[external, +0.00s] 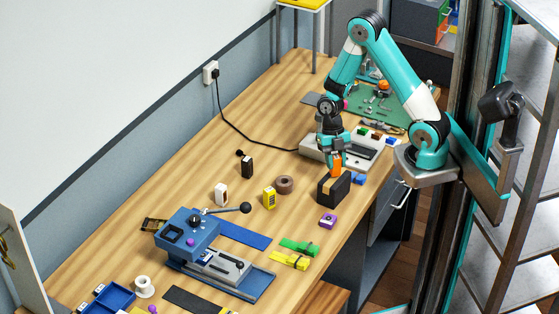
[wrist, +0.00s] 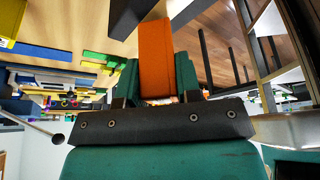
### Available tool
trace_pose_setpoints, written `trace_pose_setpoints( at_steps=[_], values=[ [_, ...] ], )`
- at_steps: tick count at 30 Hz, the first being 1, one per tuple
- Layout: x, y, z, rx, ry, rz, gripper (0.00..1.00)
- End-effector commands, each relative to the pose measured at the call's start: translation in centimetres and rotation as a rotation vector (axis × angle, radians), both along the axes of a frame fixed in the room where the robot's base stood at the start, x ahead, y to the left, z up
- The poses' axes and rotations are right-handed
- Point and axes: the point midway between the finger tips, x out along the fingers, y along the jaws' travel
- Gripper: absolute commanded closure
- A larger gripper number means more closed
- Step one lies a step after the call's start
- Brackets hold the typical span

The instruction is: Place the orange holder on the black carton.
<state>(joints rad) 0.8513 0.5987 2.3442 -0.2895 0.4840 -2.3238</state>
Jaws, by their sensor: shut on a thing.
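The orange holder (external: 335,171) is between the fingers of my gripper (external: 334,162), at the top of the black carton in the external view. The wrist view shows the orange holder (wrist: 156,60) as a tall block between the green fingers of my gripper (wrist: 158,78). The black carton (external: 332,192) stands upright near the table's front edge, directly below the holder. The holder's lower end meets the carton's top in the picture; I cannot tell whether it rests there or hovers just above.
A grey device (external: 345,150) lies behind. The table's front edge is close.

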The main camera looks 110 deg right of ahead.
Motion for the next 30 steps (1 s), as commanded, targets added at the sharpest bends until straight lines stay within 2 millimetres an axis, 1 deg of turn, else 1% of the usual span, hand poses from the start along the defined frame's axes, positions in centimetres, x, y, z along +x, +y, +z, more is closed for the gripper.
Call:
trace_pose_setpoints(
  at_steps=[1, 3, 10, 14, 15, 17, 18, 25, 29, 30],
  values=[
    [0.0, 0.1, -0.5, 0.002, 0.002, 0.001, 0.95],
    [0.0, 0.0, -0.9, 0.001, 0.001, 0.001, 0.95],
    [0.0, 0.0, -1.0, -0.001, -0.001, 0.001, 0.95],
    [0.0, 0.0, -1.5, -0.001, 0.000, 0.001, 0.95],
    [0.0, 0.0, -1.3, -0.001, -0.001, 0.001, 0.59],
    [0.0, 0.0, -1.3, -0.001, 0.000, 0.001, 0.45],
    [0.0, 0.0, -1.3, -0.001, 0.000, 0.001, 0.43],
    [0.0, 0.0, -1.2, -0.001, 0.000, 0.001, 0.43],
    [0.1, -0.3, -0.5, -0.004, -0.003, 0.000, 0.43],
    [0.1, -0.5, -0.1, -0.005, -0.005, -0.001, 0.43]
  ],
)
